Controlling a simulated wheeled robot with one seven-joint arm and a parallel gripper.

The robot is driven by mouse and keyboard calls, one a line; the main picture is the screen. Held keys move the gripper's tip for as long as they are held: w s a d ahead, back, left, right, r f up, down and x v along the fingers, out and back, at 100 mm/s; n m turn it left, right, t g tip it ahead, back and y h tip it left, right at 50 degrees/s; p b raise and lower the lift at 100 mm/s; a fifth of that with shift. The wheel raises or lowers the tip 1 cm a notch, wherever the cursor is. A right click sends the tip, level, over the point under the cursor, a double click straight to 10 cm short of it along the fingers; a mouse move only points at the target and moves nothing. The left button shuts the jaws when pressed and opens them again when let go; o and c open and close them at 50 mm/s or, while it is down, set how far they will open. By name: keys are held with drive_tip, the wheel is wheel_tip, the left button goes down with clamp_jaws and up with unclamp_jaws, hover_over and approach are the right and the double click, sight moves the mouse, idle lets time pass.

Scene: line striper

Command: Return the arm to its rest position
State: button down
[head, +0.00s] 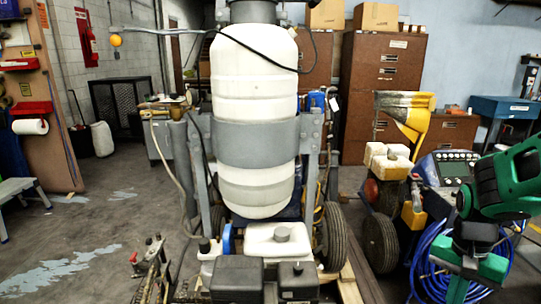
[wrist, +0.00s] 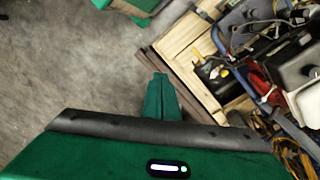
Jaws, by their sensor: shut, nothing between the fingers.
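My gripper (wrist: 158,80) shows in the wrist view as green fingers pressed together beyond a dark bar and the green hand. The fingers are shut with nothing between them. Below them is bare grey floor, with the edge of a wooden pallet just to the right. In the head view, my green and dark arm (head: 500,190) is bent at the right edge, in front of a coiled blue hose. Part of it is cut off by the frame, and I cannot make out the fingertips there.
The line striper with its tall white tank (head: 255,120) stands in the middle. The blue hose (head: 430,270) and a yellow hopper (head: 408,115) are to the right. Brown cabinets (head: 385,95) stand behind. Open floor (head: 90,225) lies left. The wrist view shows the wooden pallet (wrist: 190,50) beside machine parts.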

drive_tip(key=s+r+n, duration=0.3)
drive_tip(key=s+r, duration=0.4)
drive_tip(key=s, duration=0.4)
drive_tip(key=shift+s+n+t+y, duration=0.25)
drive_tip(key=shift+n+t+y, duration=0.15)
drive_tip(key=shift+d, duration=0.1)
drive_tip(key=shift+w+f, duration=0.2)
drive_tip(key=shift+w, duration=0.45)
